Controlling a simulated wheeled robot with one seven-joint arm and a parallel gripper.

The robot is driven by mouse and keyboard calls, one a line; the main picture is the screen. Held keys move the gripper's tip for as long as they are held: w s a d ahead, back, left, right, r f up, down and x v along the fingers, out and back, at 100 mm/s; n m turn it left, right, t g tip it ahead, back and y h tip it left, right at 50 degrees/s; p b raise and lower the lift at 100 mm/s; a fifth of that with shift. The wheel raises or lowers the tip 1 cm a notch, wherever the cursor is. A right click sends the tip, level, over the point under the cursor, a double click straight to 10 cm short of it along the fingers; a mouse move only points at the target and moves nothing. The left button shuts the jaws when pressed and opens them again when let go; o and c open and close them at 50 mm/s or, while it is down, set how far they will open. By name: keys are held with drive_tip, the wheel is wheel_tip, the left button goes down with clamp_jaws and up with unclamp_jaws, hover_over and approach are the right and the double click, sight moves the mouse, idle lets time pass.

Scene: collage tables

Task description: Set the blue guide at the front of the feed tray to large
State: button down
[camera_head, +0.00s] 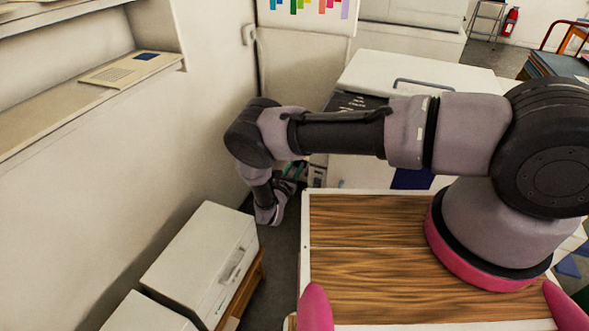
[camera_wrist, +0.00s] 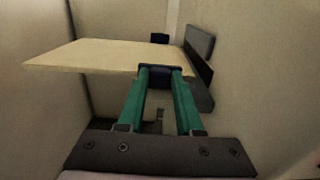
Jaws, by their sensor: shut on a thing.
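In the wrist view my gripper (camera_wrist: 160,72) has two green fingers, shut on a small dark blue block, the blue guide (camera_wrist: 160,69). The guide sits at the near edge of a flat tan board, which looks like the feed tray (camera_wrist: 95,57). A second dark blue block (camera_wrist: 160,38) stands at the tray's far edge, apart from my fingers. The guide's lower part and any size marks are hidden or too small to read. In the head view my arm's end hangs low beyond the wooden tabletop, and the fingertips cannot be made out clearly.
A grey upright panel (camera_wrist: 199,42) with a dark part stands right of the tray. In the head view, a white cabinet (camera_head: 205,262) stands along the left wall, below a shelf (camera_head: 75,108). The wood-grain tabletop (camera_head: 365,220) is bare left of my arm.

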drive_tip(key=shift+x, duration=1.05)
drive_tip(key=c, duration=0.6)
unclamp_jaws()
drive_tip(key=shift+o, duration=0.2)
drive_tip(key=v, duration=1)
drive_tip(key=shift+s, duration=0.4)
drive_tip(key=shift+a, duration=0.2)
